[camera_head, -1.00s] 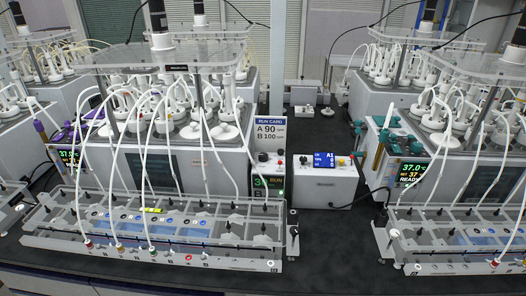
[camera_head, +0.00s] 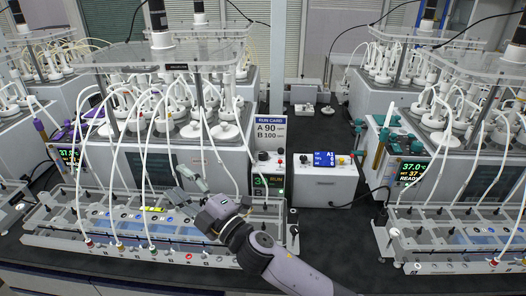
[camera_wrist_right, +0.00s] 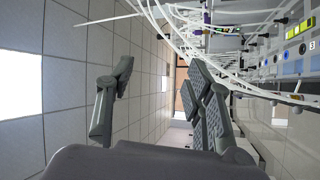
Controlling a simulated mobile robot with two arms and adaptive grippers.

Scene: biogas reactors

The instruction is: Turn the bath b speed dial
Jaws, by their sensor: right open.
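My right gripper (camera_head: 183,184) is above the long clear-topped rack in front of the middle bath unit. It is open and empty. In the right wrist view the gripper (camera_wrist_right: 158,80) has its fingers spread, with nothing between them. A dark knob (camera_head: 263,156) sits on the control box below the run card. Another dark knob (camera_head: 304,160) is on the white box beside it. My left gripper is not in view.
The run card (camera_head: 270,133) reads A 90, B 100. White tubes (camera_head: 146,165) hang over the rack (camera_head: 150,244), close to my gripper. Dark bench (camera_head: 340,240) is clear between the two racks.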

